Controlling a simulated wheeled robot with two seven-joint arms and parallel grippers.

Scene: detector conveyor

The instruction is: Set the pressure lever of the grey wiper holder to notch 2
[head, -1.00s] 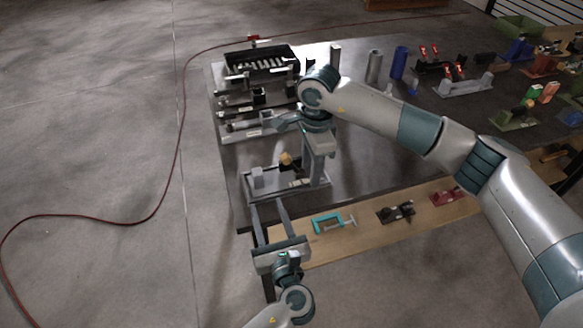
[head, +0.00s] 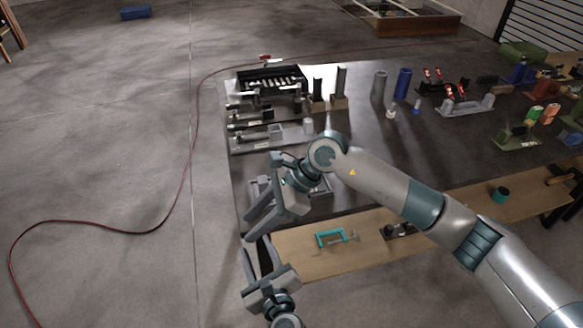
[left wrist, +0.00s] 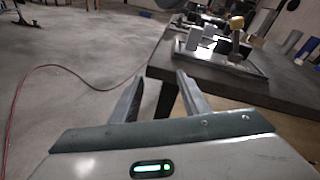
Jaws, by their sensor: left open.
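The grey wiper holder (left wrist: 213,58) stands near the table corner in the left wrist view. It has a flat base, a pale block and an upright part with a tan knob (left wrist: 236,22). I cannot make out its notches or the lever's setting. In the head view my right gripper and arm hide most of the holder, and only part of its base (head: 325,188) shows. My right gripper (head: 248,230) is open and empty, in front of and above the holder, fingers toward the lower left. My left gripper (head: 254,252) is open and empty, just off the table's front left corner; it also shows in the left wrist view (left wrist: 161,80).
Several similar fixtures (head: 262,133) and a black rack (head: 270,78) stand behind on the dark table. A teal clamp (head: 335,237) lies on the wooden front strip (head: 300,262).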

